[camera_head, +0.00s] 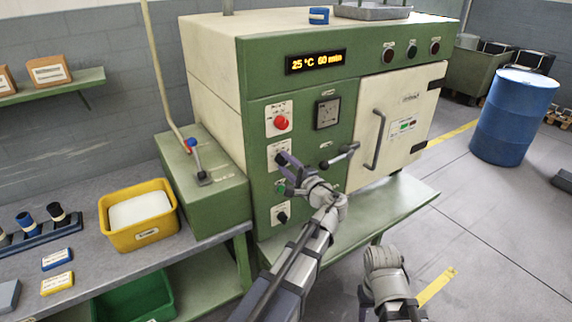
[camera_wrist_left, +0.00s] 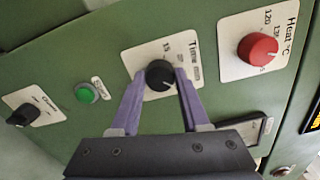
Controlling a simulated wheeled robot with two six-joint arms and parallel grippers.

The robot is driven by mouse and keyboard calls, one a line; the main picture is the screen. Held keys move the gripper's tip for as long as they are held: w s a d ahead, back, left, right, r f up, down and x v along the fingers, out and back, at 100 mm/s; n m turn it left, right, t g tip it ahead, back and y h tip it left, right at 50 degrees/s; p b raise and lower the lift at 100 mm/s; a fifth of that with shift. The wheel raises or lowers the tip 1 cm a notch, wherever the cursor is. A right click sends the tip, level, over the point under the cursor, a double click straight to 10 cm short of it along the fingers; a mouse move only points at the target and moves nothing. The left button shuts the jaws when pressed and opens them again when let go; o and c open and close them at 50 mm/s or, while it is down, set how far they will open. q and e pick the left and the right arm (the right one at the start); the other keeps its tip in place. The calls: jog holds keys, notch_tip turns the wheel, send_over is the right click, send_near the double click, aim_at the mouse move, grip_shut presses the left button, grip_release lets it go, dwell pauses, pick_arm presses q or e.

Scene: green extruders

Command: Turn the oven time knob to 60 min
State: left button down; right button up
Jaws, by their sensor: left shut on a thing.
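The oven's time knob (camera_wrist_left: 159,73) is a black round knob on a white plate marked "Time", in the upper middle of the left wrist view. My left gripper (camera_wrist_left: 160,85) has its purple fingers on both sides of this knob and is shut on it. In the head view my left gripper (camera_head: 284,160) is at the oven's green front panel and mostly hides the time knob. The oven display (camera_head: 316,62) reads 25 °C and 60 min. My right gripper is not visible; only part of my right arm shows at the bottom.
The red heat knob (camera_head: 281,122) is just above the time knob. A green button (camera_wrist_left: 87,92) and a black knob (camera_wrist_left: 24,115) are on its other side. The oven door handle (camera_head: 376,140) and a lever (camera_head: 340,156) stick out nearby. A yellow bin (camera_head: 112,222) stands on the left bench.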

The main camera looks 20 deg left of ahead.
pick_arm(q)
jog(key=shift+m, duration=2)
jog(key=shift+c, duration=2)
grip_release()
jog(key=v, duration=0.8)
